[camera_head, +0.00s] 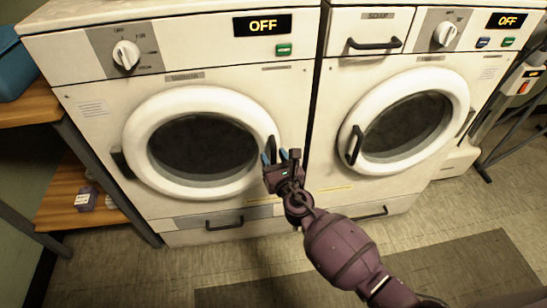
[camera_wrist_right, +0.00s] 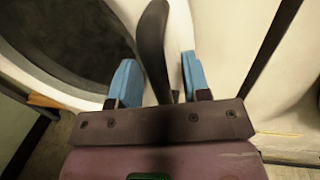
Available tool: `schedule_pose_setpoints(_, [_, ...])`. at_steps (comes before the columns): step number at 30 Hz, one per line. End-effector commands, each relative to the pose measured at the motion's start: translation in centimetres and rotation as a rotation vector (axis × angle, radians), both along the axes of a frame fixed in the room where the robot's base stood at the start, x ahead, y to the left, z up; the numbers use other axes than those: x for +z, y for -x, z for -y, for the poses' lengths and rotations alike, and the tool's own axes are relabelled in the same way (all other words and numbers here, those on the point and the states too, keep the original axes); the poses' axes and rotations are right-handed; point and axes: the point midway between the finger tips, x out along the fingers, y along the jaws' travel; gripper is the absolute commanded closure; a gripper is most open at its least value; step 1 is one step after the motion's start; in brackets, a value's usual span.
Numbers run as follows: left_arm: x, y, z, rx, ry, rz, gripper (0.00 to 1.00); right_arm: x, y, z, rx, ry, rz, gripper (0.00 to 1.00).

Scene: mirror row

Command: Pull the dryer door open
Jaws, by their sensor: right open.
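The dryer (camera_head: 84,120), the left white machine without a soap drawer, has its round white-rimmed door (camera_head: 147,110) shut. The door's black handle (camera_head: 272,143) is on the right side of the rim. My right gripper (camera_head: 275,156) is at this handle. In the right wrist view, the handle (camera_wrist_right: 152,38) reaches down between the two blue fingers of the gripper (camera_wrist_right: 158,75). The fingers are apart, one on each side of the handle, and there is a gap at the right finger. Whether the left finger touches the handle I cannot tell. My left gripper is out of view.
A second white machine (camera_head: 325,125) with a soap drawer (camera_head: 370,31) stands close on the right, its door shut. A wooden shelf unit (camera_head: 30,105) holding a blue bin (camera_head: 12,65) is at the left. The floor in front (camera_head: 150,270) is clear, with a dark mat (camera_head: 480,265).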

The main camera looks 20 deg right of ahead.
Motion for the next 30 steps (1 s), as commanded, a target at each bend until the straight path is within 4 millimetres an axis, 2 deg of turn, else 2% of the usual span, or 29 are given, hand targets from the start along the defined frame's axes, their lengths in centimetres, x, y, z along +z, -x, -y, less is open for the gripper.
schedule_pose_setpoints(9, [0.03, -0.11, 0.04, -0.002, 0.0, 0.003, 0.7, 0.0, -0.2, -0.01, 0.0, 0.0, 0.0, 0.57])
schedule_pose_setpoints(18, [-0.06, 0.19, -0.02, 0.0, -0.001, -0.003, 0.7, -0.01, -0.18, -0.02, 0.0, 0.0, 0.0, 1.0])
schedule_pose_setpoints(30, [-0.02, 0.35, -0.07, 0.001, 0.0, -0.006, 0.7, 0.02, 0.32, -0.16, -0.009, -0.001, 0.0, 1.0])
